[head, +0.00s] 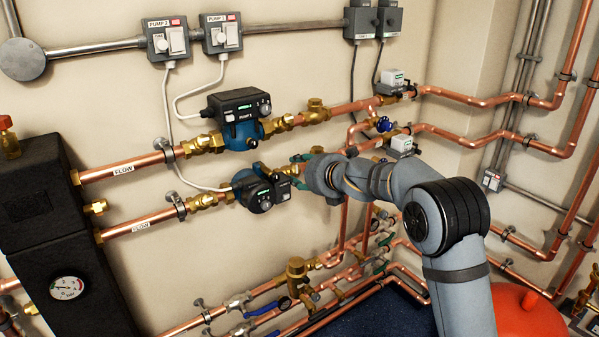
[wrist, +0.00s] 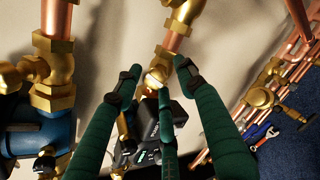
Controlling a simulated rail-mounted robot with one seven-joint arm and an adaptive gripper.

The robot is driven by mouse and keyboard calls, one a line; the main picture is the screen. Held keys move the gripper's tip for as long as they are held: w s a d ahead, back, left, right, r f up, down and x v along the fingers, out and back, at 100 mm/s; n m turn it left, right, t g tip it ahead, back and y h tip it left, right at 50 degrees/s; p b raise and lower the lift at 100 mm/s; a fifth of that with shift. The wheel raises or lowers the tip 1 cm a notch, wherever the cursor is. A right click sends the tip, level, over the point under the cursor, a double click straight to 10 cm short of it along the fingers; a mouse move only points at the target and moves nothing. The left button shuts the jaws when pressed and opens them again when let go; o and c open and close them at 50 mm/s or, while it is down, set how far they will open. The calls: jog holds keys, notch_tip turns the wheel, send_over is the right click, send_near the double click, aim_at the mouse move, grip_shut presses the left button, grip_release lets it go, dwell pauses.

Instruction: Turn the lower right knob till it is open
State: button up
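My gripper (head: 297,171) has green fingers and is at the right side of the lower pump (head: 262,193). In the wrist view my gripper (wrist: 157,72) is open, its fingers spread around a brass fitting with a pale round face (wrist: 155,77). This fitting sits on the lower copper line just right of the lower pump, and looks like the lower right knob. I cannot tell whether any finger touches it. In the head view the fingers and wrist mostly hide it. The knob's turn position cannot be read.
The upper pump (head: 240,117) with its blue body sits above; it also shows in the wrist view (wrist: 28,135). Copper pipes run close along the wall. Lower pipes carry a blue-handled valve (head: 262,309) and a brass valve (head: 297,270). A red tank (head: 528,312) stands at lower right.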

jog(key=shift+s+a+r, duration=0.15)
jog(key=shift+a, duration=0.05)
jog(key=v, duration=0.7)
jog(key=shift+s+d, duration=0.25)
jog(key=shift+d, duration=0.15)
jog(key=shift+r, duration=0.1)
